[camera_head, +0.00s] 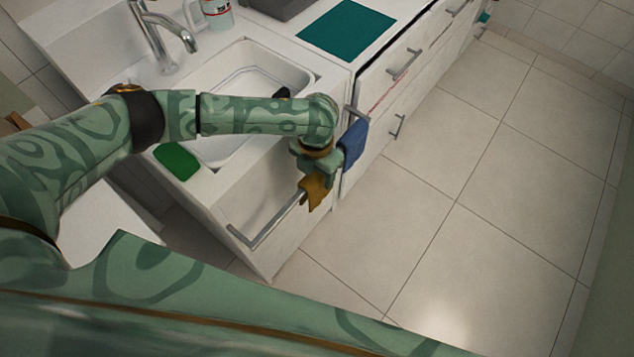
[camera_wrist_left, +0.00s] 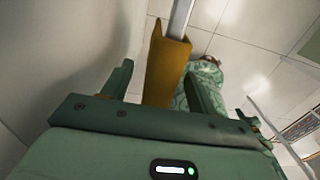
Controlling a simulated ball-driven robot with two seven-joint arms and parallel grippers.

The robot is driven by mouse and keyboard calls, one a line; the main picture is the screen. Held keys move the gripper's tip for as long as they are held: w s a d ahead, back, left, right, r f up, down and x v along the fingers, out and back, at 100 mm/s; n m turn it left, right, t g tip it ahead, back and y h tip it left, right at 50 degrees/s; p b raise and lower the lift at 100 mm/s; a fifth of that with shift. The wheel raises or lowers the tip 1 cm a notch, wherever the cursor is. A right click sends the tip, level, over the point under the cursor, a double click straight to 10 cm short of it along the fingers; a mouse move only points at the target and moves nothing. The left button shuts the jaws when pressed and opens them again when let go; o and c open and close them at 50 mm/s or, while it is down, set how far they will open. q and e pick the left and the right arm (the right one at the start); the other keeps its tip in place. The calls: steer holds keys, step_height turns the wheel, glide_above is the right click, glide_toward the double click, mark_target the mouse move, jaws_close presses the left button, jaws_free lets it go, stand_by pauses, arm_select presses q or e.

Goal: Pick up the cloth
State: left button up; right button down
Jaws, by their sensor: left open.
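A mustard-brown cloth (camera_head: 313,191) hangs over the metal rail (camera_head: 262,228) on the front of the white sink cabinet. My left gripper (camera_head: 315,168) is just above the cloth at the end of the rail and partly hides it. In the left wrist view the cloth (camera_wrist_left: 167,66) hangs folded over the rail, between the two open fingers of my left gripper (camera_wrist_left: 157,80). I cannot tell whether the fingers touch it. A blue cloth (camera_head: 353,142) hangs just to the right of the gripper. My right gripper is not in view.
The sink basin (camera_head: 245,72) and tap (camera_head: 165,35) lie behind my left arm. Drawers with handles (camera_head: 404,64) continue right. The tiled floor (camera_head: 480,190) is clear.

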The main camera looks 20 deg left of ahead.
arm_select(q)
step_height(320, 180, down, 4)
steer(key=shift+s+f+b, duration=0.1)
steer(key=shift+f+b, duration=0.1)
steer(key=shift+b, duration=0.55)
steer(key=shift+r, duration=0.15)
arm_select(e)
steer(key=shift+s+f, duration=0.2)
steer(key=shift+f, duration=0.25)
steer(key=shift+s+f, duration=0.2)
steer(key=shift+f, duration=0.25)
arm_select(q)
steer(key=c, duration=1.1)
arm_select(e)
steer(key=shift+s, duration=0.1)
arm_select(q)
steer(key=shift+d+r, duration=0.1)
